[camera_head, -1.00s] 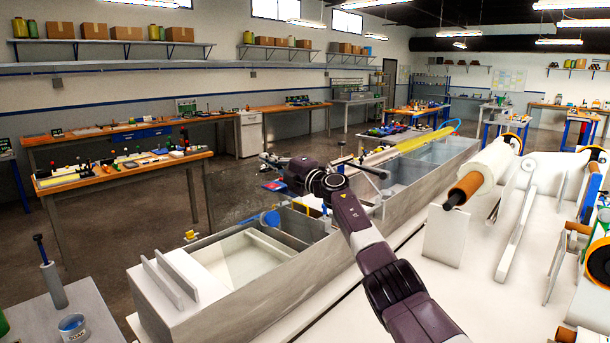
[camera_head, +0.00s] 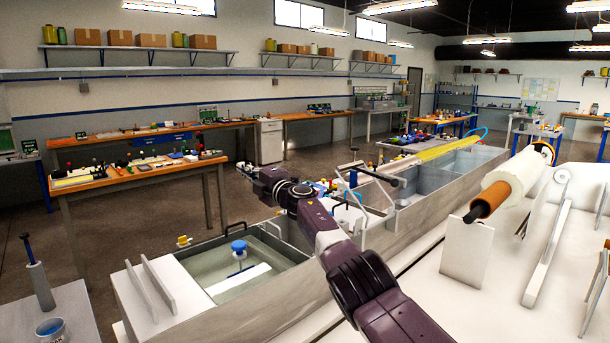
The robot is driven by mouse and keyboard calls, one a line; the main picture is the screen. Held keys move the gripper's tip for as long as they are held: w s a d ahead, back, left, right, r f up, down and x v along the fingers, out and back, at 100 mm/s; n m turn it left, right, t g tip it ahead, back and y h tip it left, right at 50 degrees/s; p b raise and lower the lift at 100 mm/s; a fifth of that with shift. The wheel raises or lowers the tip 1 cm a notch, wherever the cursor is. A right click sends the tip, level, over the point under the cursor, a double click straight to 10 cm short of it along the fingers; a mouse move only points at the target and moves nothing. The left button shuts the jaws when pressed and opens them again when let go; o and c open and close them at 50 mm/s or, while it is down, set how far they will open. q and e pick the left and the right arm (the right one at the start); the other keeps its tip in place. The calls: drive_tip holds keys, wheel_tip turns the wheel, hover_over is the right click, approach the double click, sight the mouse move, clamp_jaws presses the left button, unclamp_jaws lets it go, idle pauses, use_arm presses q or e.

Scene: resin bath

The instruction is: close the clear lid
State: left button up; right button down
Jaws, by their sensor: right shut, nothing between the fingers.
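The clear lid (camera_head: 215,262) appears to lie flat over the near basin of the long grey bath (camera_head: 310,320). Its edges are faint, so I cannot tell whether it sits fully flush. Its blue knob (camera_head: 239,246) stands upright over the basin. My right gripper (camera_head: 250,171) is beyond and above the basin, apart from the knob. My left gripper is not in view.
Two upright white plates (camera_head: 158,289) stand at the bath's near left end. A thin bent metal frame with a black bar (camera_head: 378,175) rises just right of my gripper. Open floor (camera_head: 130,235) lies left of the bath.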

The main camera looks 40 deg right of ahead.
drive_tip(key=shift+a+r, duration=0.1)
idle(0.3)
wheel_tip(320, 180, up, 14)
drive_tip(key=p, duration=0.4)
drive_tip(key=shift+p, duration=0.35)
